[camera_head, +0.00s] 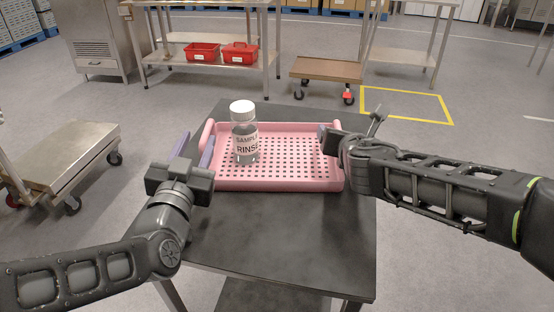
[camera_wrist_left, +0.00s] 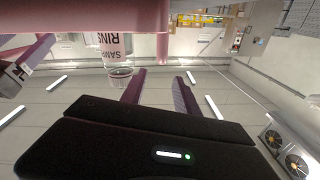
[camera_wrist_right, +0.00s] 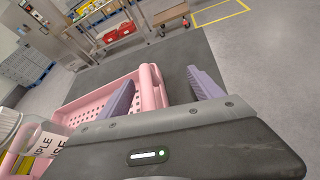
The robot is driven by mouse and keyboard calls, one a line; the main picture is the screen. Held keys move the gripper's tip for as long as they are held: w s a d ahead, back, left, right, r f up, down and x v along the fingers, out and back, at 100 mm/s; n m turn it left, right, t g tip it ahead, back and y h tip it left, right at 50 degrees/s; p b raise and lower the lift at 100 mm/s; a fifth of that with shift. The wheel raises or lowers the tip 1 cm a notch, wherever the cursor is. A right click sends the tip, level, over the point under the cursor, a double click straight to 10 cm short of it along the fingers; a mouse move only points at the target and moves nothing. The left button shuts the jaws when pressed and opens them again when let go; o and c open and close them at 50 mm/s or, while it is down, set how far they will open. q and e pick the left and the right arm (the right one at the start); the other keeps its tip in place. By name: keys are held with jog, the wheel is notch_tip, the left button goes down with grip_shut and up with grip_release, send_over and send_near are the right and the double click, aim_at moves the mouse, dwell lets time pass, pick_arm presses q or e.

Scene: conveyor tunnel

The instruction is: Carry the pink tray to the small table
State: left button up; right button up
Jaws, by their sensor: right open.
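The pink tray (camera_head: 280,184) with a perforated floor rests on a dark-topped table (camera_head: 285,235). A clear white-capped bottle (camera_head: 244,130) labelled "SAMPLE RINSE" stands upright in its left part. My left gripper (camera_head: 194,148) is at the tray's left end, its purple fingers apart; in the left wrist view (camera_wrist_left: 160,88) a pink part shows beyond the gap. My right gripper (camera_head: 328,143) is at the right end; in the right wrist view its open fingers (camera_wrist_right: 162,92) stand either side of the tray's raised end handle (camera_wrist_right: 152,86). Contact cannot be told. Which table is the small table is unclear.
A low cart (camera_head: 325,69) stands behind, beside a yellow floor outline (camera_head: 405,104). A steel table (camera_head: 210,72) at the back holds two red bins (camera_head: 240,53) on its lower shelf. A steel trolley (camera_head: 65,152) is at left. Grey floor lies open at right.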

jog(key=shift+v, duration=3.95)
jog(key=shift+d+r, duration=0.1)
